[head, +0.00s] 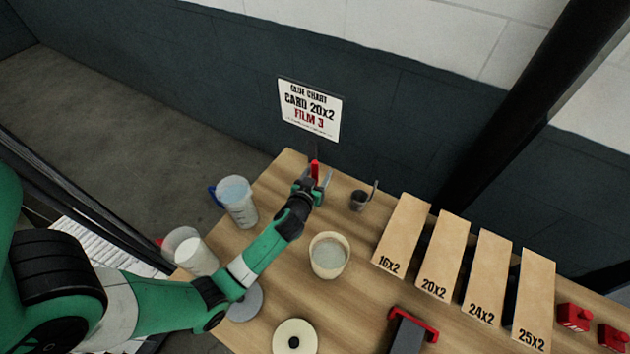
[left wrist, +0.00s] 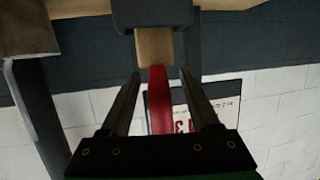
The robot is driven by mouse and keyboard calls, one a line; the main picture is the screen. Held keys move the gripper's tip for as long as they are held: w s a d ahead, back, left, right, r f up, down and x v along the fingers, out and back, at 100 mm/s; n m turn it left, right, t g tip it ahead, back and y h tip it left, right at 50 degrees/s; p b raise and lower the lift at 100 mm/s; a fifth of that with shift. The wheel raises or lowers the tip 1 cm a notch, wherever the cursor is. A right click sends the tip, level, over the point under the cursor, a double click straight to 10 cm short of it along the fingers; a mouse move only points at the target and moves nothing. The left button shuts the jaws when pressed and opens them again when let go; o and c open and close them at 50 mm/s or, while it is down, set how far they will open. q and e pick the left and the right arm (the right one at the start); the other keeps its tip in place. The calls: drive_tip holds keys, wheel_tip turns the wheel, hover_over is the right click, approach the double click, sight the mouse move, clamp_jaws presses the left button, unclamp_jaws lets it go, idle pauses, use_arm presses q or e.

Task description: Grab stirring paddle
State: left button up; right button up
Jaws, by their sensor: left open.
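A tool with a red strip (head: 315,168) and a dark upper part stands at the back edge of the table; it looks like the stirring paddle, but its full shape is hidden. In the left wrist view the red strip (left wrist: 160,100) lies between my fingers, below a tan section (left wrist: 154,48). My left gripper (head: 316,181) is open around it in the head view; I cannot tell whether either finger touches it. The open fingers also show in the left wrist view (left wrist: 160,76). My right gripper is out of view.
A beige bucket (head: 329,257), a blue-handled jug (head: 238,205) and a white-filled container (head: 193,255) stand nearby. A sign (head: 310,108) is at the wall behind.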

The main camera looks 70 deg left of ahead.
use_arm(q)
clamp_jaws()
drive_tip(key=shift+r, duration=0.1)
idle(0.3)
